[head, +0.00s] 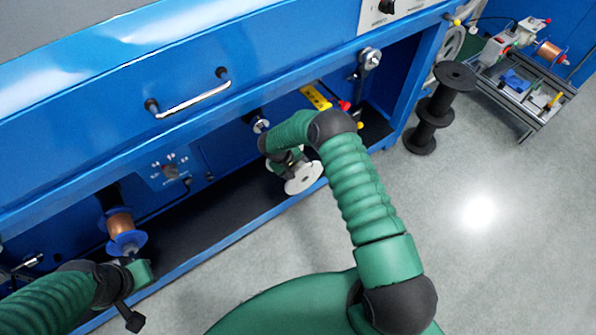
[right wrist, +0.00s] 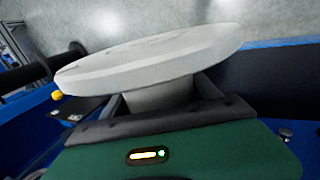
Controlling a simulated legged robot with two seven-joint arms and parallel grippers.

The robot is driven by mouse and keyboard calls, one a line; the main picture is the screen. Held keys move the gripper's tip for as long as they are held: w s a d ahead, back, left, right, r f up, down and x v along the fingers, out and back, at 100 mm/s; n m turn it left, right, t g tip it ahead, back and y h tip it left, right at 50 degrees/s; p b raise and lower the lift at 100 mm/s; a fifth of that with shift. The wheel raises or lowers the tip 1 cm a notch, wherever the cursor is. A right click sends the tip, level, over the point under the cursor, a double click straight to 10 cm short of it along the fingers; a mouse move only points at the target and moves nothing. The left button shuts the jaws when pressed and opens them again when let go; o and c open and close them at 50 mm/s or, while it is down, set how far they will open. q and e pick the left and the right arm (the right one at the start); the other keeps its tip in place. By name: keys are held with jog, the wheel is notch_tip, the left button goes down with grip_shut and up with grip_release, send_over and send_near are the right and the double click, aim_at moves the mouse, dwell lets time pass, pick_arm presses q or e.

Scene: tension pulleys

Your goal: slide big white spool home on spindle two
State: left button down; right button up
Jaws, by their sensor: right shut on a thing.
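The big white spool (head: 304,178) hangs low in front of the blue machine, its white flange facing up and outward. My right gripper (head: 289,163) is shut on it. In the right wrist view the spool's wide flange (right wrist: 160,58) lies beyond the fingers, and its hub sits between them. A metal spindle end (head: 260,125) shows on the machine just left of my right wrist, apart from the spool; I cannot tell whether it is spindle two. My left gripper (head: 133,297) is at the lower left, away from the spool; its fingers are unclear.
A copper spool with blue flanges (head: 120,226) sits at the machine's left. A metal handle (head: 190,100) sticks out of the upper panel. Black spools (head: 432,112) stand stacked at the right, near a grey cart (head: 528,95).

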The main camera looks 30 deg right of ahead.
jog(key=shift+w+b, duration=0.65)
jog(key=shift+w, duration=0.2)
dwell(0.3)
jog(key=shift+w, duration=0.1)
jog(key=shift+w+f, duration=0.1)
jog(key=shift+w, duration=0.15)
jog(key=shift+w+a+b, duration=0.15)
jog(key=shift+w+b, duration=0.9)
jog(key=shift+b, duration=0.35)
jog(key=shift+w, duration=0.15)
